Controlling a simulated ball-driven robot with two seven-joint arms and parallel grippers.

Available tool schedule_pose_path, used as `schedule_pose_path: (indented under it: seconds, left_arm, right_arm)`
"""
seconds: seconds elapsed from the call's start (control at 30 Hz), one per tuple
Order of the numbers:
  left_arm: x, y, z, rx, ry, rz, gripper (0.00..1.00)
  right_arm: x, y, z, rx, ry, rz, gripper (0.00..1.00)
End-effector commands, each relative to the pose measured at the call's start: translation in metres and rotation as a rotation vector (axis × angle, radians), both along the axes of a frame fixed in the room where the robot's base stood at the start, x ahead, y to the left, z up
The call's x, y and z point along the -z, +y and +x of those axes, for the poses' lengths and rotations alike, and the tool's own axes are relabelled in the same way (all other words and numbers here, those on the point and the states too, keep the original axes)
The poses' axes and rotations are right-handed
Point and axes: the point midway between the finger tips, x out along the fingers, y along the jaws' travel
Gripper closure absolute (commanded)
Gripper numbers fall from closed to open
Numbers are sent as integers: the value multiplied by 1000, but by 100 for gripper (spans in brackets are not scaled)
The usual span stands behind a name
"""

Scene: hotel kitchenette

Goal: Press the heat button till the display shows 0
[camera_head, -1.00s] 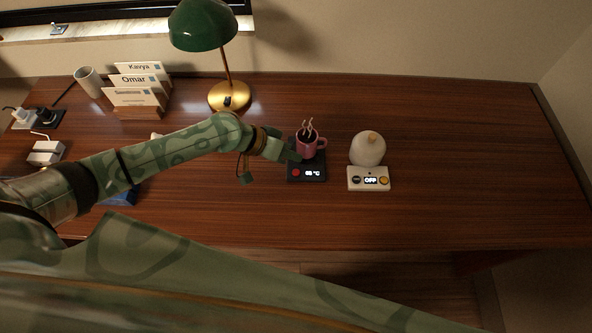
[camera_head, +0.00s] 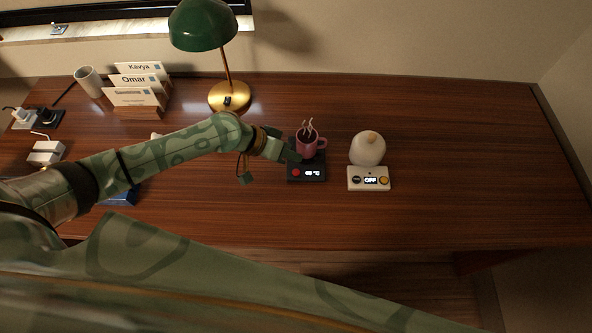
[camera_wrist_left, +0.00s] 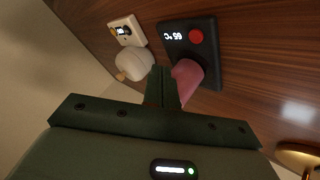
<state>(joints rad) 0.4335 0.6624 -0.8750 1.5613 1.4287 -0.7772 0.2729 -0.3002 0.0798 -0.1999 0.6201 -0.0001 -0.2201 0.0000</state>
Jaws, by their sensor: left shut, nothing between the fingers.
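A black mug warmer (camera_head: 320,177) sits on the desk with a pink mug (camera_head: 309,146) on it, steam rising. My left gripper (camera_head: 294,157) is shut and empty, just left of the mug and behind the red button. In the left wrist view the closed fingers (camera_wrist_left: 164,84) cover part of the mug (camera_wrist_left: 187,80); the red button (camera_wrist_left: 197,36) shows clear of them. No contact with the button is visible. My right gripper is not in view.
A green lamp (camera_head: 203,25) on a brass base and name cards (camera_head: 138,97) stand behind my left arm. The desk's right side is clear.

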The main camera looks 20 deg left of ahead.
Motion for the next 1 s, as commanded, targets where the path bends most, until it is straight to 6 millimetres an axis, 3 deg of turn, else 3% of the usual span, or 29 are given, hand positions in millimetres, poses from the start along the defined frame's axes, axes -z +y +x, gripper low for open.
schedule_pose_path:
  seconds: [0.77, 0.87, 1.0]
  left_arm:
    - [-2, 0, 3, 0, -6, 0, 100]
    - [-14, 1, 15, -2, -34, 2, 100]
    - [-48, 0, 45, 76, -131, 72, 100]
  right_arm:
    - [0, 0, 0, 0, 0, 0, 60]
    - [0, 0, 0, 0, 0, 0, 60]
    - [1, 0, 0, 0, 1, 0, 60]
